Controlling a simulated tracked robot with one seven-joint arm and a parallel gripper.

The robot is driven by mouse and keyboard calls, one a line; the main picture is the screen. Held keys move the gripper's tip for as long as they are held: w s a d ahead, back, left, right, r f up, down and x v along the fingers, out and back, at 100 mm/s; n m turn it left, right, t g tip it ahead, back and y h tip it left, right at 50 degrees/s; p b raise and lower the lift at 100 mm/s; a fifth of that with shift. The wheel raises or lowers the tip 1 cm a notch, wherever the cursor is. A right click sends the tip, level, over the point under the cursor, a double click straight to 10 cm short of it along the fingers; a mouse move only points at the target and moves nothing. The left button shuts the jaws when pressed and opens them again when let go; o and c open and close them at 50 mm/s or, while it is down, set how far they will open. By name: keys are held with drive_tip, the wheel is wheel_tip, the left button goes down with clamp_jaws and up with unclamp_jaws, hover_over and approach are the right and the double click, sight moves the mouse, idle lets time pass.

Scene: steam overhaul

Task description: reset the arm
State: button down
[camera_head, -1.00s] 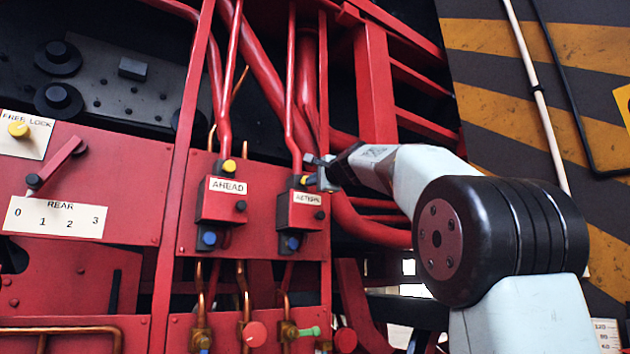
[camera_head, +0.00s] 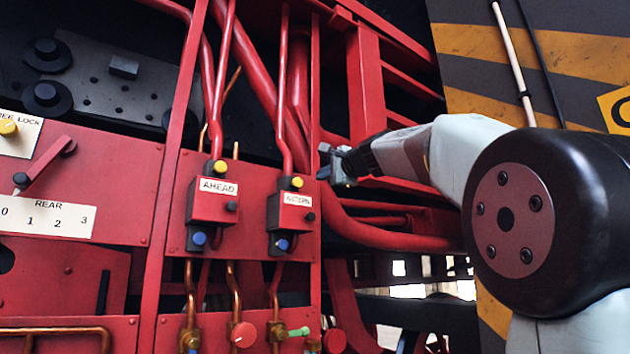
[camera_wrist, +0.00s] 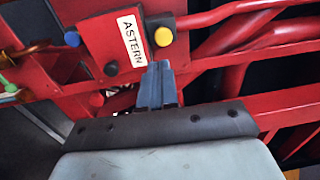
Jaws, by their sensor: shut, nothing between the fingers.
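My gripper (camera_head: 330,166) is at the end of my pale arm, just right of the ASTERN box (camera_head: 291,212) and clear of it. In the wrist view its fingers (camera_wrist: 157,85) are together with nothing between them, pointing toward the red panel. The ASTERN box also shows in the wrist view (camera_wrist: 110,40), with its yellow button (camera_wrist: 163,37) just beyond the fingertips in the picture. In the head view that yellow button (camera_head: 297,182) sits on top of the box and a blue button (camera_head: 282,244) below it.
Left of it is the AHEAD box (camera_head: 212,203) with similar buttons. A REAR scale plate (camera_head: 46,217) and a red lever (camera_head: 45,166) are further left. Red pipes (camera_head: 375,235) and beams (camera_head: 366,80) run behind my gripper. Copper pipes and valves (camera_head: 243,334) are below.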

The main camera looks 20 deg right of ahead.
drive_tip(key=shift+v, duration=1.7)
drive_tip(key=s+a+f+n+g+h, duration=0.15)
drive_tip(key=s+f, duration=0.25)
drive_tip(key=f, duration=0.5)
drive_tip(key=s+a+f+n+g, duration=0.2)
drive_tip(key=s+f+n+g, duration=0.15)
drive_tip(key=f, duration=0.65)
drive_tip(key=s+a+f+n+g+h, duration=0.15)
drive_tip(key=s+f, duration=0.25)
drive_tip(key=f, duration=0.5)
drive_tip(key=s+f+n+g+h, duration=0.1)
drive_tip(key=s+f+n, duration=0.1)
drive_tip(key=s+f, duration=0.3)
drive_tip(key=s+d+f+n+g+h, duration=0.1)
drive_tip(key=s+f, duration=0.5)
drive_tip(key=f, duration=0.6)
drive_tip(key=s+d+f+n+g, duration=0.1)
drive_tip(key=s+f+n+g, duration=0.2)
drive_tip(key=f, duration=0.6)
drive_tip(key=s+n, duration=0.2)
drive_tip(key=s, duration=0.1)
drive_tip(key=shift+h, duration=0.4)
drive_tip(key=shift+f+g, duration=0.1)
drive_tip(key=shift+g, duration=0.15)
